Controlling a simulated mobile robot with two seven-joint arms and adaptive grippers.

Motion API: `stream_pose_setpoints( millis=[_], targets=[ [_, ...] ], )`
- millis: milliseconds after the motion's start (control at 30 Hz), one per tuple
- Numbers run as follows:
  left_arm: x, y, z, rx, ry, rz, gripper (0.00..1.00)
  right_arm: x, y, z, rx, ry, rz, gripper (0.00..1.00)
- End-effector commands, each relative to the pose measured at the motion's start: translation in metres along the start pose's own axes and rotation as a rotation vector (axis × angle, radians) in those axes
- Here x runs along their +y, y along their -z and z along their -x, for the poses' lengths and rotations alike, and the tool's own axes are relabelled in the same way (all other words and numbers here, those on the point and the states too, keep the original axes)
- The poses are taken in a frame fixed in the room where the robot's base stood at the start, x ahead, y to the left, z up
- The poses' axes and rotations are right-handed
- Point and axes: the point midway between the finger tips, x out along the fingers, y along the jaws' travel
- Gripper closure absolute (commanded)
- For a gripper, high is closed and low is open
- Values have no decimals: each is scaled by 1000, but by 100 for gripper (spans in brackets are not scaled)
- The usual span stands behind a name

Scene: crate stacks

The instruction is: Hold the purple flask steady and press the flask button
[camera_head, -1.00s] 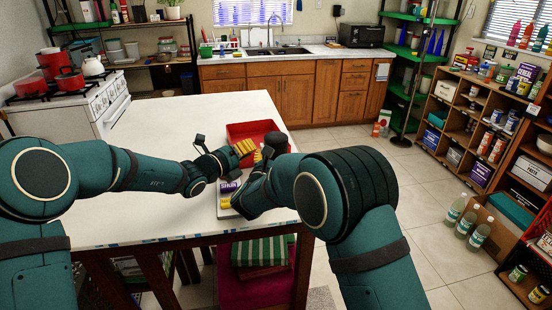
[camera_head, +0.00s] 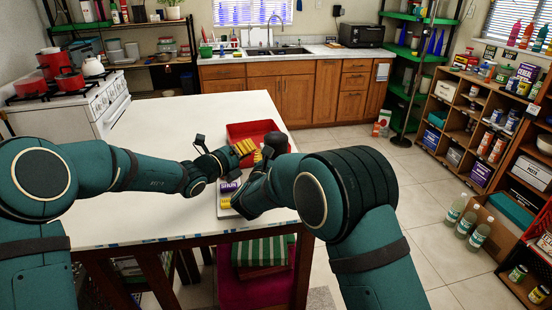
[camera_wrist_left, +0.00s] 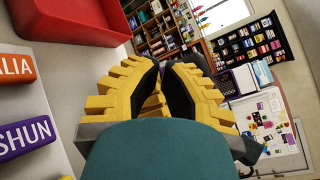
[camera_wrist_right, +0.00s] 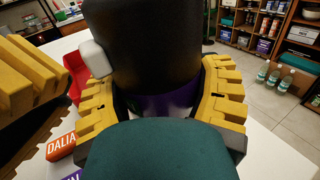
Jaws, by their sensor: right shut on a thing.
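The purple flask has a large dark upper part (camera_wrist_right: 150,45) and a purple band (camera_wrist_right: 165,102) low down in the right wrist view. My right gripper (camera_wrist_right: 163,95) is shut around its lower part, one finger on each side. A pale button (camera_wrist_right: 96,59) sticks out from the flask's left side there. In the head view the flask's dark top (camera_head: 276,141) shows at the red tray's right end. My left gripper (camera_head: 246,147) is beside the flask, on its left; in the left wrist view its fingers (camera_wrist_left: 163,75) are close together with nothing seen between them. The flask is not seen in that view.
A red tray (camera_head: 238,128) lies on the white table (camera_head: 160,130) behind the grippers. The table's left side is clear.

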Motion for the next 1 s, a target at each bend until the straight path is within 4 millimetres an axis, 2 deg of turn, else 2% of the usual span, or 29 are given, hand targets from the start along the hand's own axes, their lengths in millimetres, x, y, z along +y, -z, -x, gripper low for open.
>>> stream_pose_setpoints(
  millis=[300, 1000],
  targets=[
    [-4, 4, -7, 1, 1, 1, 100, 0, 0, 0, -1, 0, 0, 74],
    [-6, 6, -10, 1, 1, 0, 100, 0, 0, 0, -1, 0, 0, 74]
  ],
)
